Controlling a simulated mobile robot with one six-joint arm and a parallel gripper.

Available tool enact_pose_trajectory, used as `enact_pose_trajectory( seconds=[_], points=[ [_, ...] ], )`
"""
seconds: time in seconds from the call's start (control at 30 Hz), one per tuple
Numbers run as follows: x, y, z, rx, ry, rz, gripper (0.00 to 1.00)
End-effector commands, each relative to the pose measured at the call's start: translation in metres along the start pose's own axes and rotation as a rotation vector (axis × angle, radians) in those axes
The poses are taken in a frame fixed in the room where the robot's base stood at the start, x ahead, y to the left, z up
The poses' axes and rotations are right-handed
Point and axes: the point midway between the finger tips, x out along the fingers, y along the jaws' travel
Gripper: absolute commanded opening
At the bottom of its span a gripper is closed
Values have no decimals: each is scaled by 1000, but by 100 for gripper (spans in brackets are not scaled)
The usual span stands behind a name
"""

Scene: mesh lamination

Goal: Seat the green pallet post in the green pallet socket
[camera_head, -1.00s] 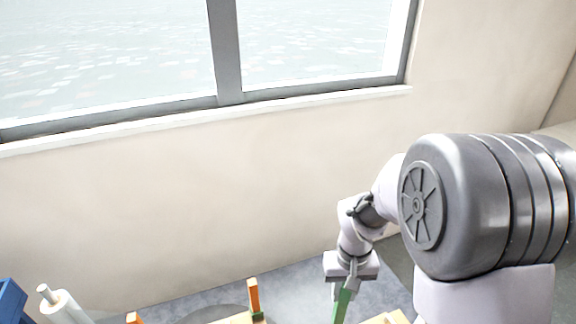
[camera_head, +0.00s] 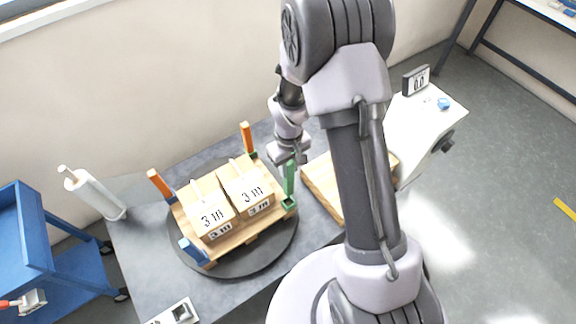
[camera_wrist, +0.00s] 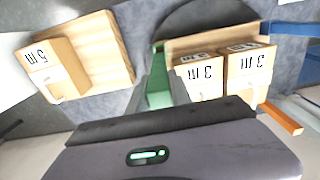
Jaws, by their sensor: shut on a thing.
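The green pallet post (camera_head: 290,176) hangs roughly upright below my gripper (camera_head: 289,156), which is shut on its upper end. The green pallet socket (camera_head: 289,203) is at the right corner of the wooden pallet (camera_head: 240,240), just under the post's lower end. I cannot tell whether the post's tip is inside it or just above. In the wrist view the green post (camera_wrist: 158,92) stands between the fingers, and a bit of green at the pallet corner (camera_wrist: 158,46) shows beyond it. The post hides most of the socket there.
The pallet carries boxes marked "3 m" (camera_head: 250,187) and has orange posts (camera_head: 160,184) and a blue post (camera_head: 193,250) at other corners. It sits on a dark round turntable (camera_head: 262,268). A wooden board (camera_head: 322,185) with a "5 m" box (camera_wrist: 62,75) lies close by on the right.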

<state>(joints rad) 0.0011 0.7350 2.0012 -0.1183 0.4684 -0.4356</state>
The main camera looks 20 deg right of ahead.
Motion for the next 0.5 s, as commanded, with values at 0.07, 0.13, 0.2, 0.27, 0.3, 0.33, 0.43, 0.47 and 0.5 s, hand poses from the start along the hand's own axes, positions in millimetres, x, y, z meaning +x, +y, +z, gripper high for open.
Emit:
enact_pose_trajectory(
  seconds=[0.07,0.13,0.2,0.27,0.3,0.33,0.43,0.47,0.5],
  points=[
    [1,0,0,0,0,0,0],
    [5,0,0,0,0,0,0],
    [11,0,0,0,0,0,0],
    [18,0,0,0,0,0,0],
    [23,0,0,1,-1,0,0],
    [27,0,0,1,-1,0,0],
    [41,0,0,1,-1,-1,0],
    [45,0,0,1,-2,-1,0],
    [50,0,0,1,-2,-1,0]
  ],
)
